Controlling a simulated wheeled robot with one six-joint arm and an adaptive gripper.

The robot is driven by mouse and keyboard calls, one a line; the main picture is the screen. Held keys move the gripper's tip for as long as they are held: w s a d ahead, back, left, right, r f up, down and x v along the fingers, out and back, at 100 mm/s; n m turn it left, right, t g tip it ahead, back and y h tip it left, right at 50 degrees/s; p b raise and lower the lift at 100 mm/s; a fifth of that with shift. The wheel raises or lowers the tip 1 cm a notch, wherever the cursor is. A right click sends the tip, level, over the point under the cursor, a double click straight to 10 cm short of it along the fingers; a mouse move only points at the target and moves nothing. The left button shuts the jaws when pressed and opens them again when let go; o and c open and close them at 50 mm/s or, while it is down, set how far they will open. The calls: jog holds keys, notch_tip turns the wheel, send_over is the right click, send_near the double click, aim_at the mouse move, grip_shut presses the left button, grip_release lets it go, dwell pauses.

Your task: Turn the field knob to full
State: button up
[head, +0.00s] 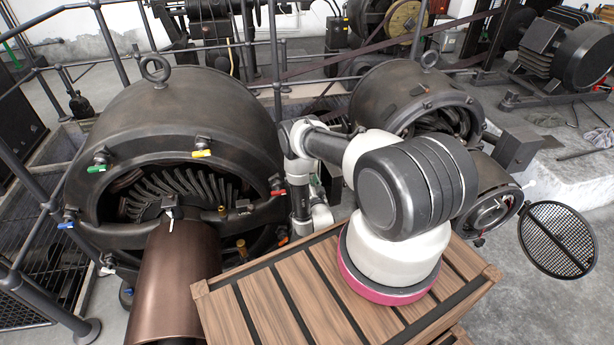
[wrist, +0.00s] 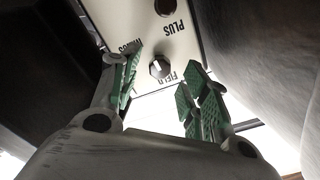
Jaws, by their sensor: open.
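The field knob (wrist: 160,68) is a small dark round knob with a pale mark, on a cream panel (wrist: 140,18) in the wrist view. The word FIELD, upside down, is beside it. My gripper (wrist: 163,92) is open, with green-padded fingers on either side of the knob in the picture. No contact with the knob shows, and the gap in depth is hard to judge. In the head view my arm reaches down between the two large dynamos, and the knob and fingertips are hidden there.
The left dynamo (head: 178,110) and right dynamo (head: 400,90) stand close on both sides of my arm. PLUS and MINUS labels and a dark red round terminal (wrist: 165,6) are on the panel. A round mesh cover (head: 558,240) is at right; railings (head: 278,90) stand behind.

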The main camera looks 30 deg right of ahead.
jog(key=v, duration=0.9)
